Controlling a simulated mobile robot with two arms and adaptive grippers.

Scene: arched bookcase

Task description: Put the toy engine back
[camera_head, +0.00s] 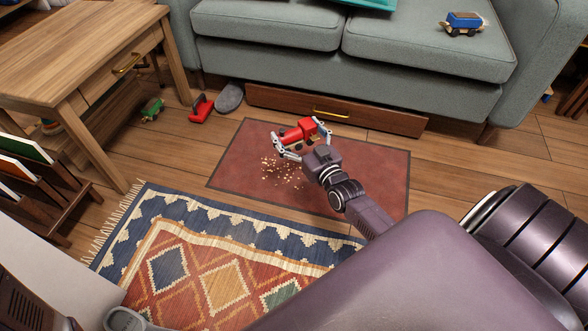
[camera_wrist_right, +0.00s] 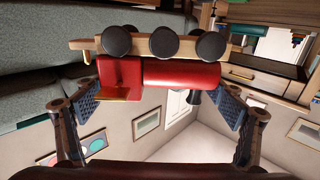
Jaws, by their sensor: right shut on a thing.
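The toy engine (camera_head: 298,130) is red with a pale wooden base and dark wheels. My right gripper (camera_head: 301,137) is shut on it, above the dark red mat in the head view. In the right wrist view the engine (camera_wrist_right: 180,74) lies across between the two finger pads of the gripper (camera_wrist_right: 158,104). There its black wheels are at the top of the picture and its black funnel points down. My left gripper does not show in the head view.
A blue toy vehicle (camera_head: 463,22) stands on the grey sofa (camera_head: 430,48). A drawer (camera_head: 375,117) with a brass handle is under the sofa. Crumbs lie on the mat (camera_head: 240,155). A green toy (camera_head: 152,108), a red toy (camera_head: 201,107) and a grey slipper (camera_head: 230,97) are on the floor.

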